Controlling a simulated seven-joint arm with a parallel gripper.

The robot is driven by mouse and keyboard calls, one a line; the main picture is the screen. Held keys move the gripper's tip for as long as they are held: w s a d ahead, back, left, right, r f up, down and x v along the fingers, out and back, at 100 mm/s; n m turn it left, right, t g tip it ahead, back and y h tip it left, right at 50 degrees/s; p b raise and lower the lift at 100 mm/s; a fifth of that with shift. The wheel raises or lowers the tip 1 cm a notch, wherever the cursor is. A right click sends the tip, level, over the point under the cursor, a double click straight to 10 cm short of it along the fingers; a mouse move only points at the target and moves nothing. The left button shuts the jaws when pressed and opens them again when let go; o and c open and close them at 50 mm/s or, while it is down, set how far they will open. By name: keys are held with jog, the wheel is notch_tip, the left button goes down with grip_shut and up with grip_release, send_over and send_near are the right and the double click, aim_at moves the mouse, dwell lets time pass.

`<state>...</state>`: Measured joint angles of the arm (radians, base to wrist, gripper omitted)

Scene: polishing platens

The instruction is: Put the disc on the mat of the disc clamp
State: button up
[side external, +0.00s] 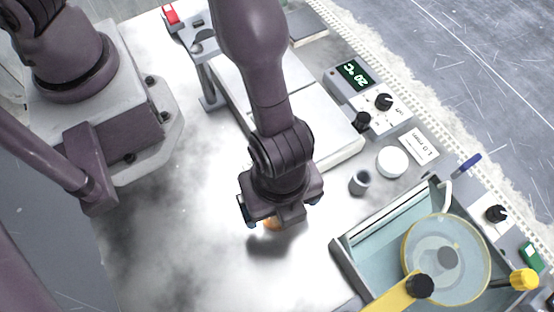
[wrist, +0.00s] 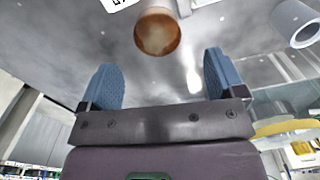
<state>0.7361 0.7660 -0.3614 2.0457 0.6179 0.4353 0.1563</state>
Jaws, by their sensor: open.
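My gripper (side external: 268,222) points down over the pale worktop. Its two blue fingers are apart in the wrist view (wrist: 161,64), with nothing between them. A round orange-brown face on a short pale body, possibly the disc (wrist: 158,33), lies just beyond the fingertips, centred on the gap. In the side view only a small orange part (side external: 271,223) shows beneath my gripper, partly hidden by it. A grey bracket with a red tip (side external: 198,37) stands at the upper left. I cannot tell whether it is the disc clamp, and I cannot make out its mat.
A basin (side external: 345,255) with a round translucent platen (side external: 412,240) and a yellow arm (side external: 396,295) stands lower right. A small grey cup (side external: 360,182) and a white round cap (side external: 392,161) stand right of my gripper. The worktop left of it is clear.

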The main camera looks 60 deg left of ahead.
jog(key=shift+f, duration=2.75)
jog(key=c, duration=1.2)
jog(key=shift+o, duration=0.2)
notch_tip(320, 180, up, 9)
jog(key=shift+r, duration=0.1)
jog(key=w+a+r+n, duration=0.3)
jog(key=w+a+n, duration=0.35)
jog(key=a, duration=0.35)
jog(key=w+a+r+n, duration=0.4)
jog(key=w+a+n, duration=0.25)
jog(key=a, duration=0.35)
jog(key=w+a+r+n, duration=0.3)
jog(key=w+a+n, duration=0.3)
jog(key=a, duration=0.5)
jog(key=n, duration=0.8)
send_near(207, 35)
jog(key=shift+f, duration=3.15)
